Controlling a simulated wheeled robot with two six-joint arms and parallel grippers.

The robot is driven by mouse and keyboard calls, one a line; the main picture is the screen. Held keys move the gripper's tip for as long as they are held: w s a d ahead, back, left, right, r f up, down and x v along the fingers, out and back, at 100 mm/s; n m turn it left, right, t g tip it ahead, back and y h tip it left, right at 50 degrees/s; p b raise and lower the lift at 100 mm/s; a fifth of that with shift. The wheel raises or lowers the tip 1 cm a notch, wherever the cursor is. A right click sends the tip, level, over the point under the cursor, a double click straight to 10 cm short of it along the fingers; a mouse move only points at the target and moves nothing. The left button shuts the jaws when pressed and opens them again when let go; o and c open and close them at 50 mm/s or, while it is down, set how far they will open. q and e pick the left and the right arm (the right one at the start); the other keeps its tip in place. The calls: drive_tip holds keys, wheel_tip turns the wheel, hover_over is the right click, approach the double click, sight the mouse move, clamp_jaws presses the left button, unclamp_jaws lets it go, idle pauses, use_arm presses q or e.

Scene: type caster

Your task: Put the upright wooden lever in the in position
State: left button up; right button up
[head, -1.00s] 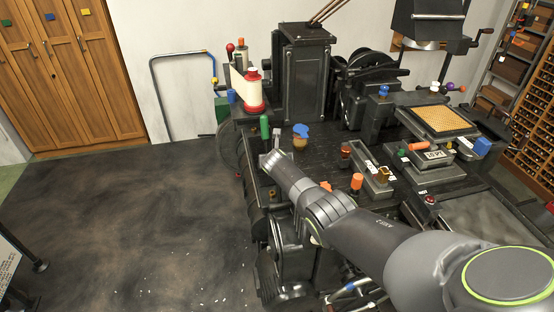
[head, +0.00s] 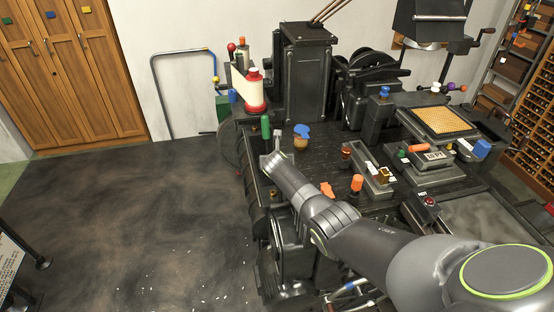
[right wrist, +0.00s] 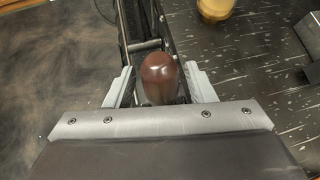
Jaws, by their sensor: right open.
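The wooden lever shows in the right wrist view as a dark brown rounded knob (right wrist: 159,78), upright between my fingers. In the head view I cannot make it out; my gripper and arm cover that spot. My right gripper (right wrist: 160,88) is open, with one finger on each side of the knob. I cannot tell whether either finger touches it. In the head view my right gripper (head: 273,162) points away from me at the left edge of the black machine (head: 330,155). My left gripper is not in view.
A green-handled lever (head: 265,127) stands just beyond my right gripper. A tan knob with a blue top (head: 301,138) is right of it. Orange knobs (head: 357,183) stand near my forearm. The dark floor (head: 130,215) left of the machine is open.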

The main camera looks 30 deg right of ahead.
drive_tip(key=shift+s+a+r+p, duration=0.2)
drive_tip(key=shift+s+r+p, duration=0.1)
drive_tip(key=shift+s+r, duration=0.2)
drive_tip(key=p+v, duration=0.1)
drive_tip(key=v, duration=0.1)
drive_tip(key=shift+s+a+r, duration=0.1)
drive_tip(key=shift+s+r, duration=0.05)
drive_tip(key=shift+s, duration=0.05)
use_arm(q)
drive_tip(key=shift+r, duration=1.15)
use_arm(e)
drive_tip(key=v, duration=1.1)
drive_tip(key=shift+s, duration=0.2)
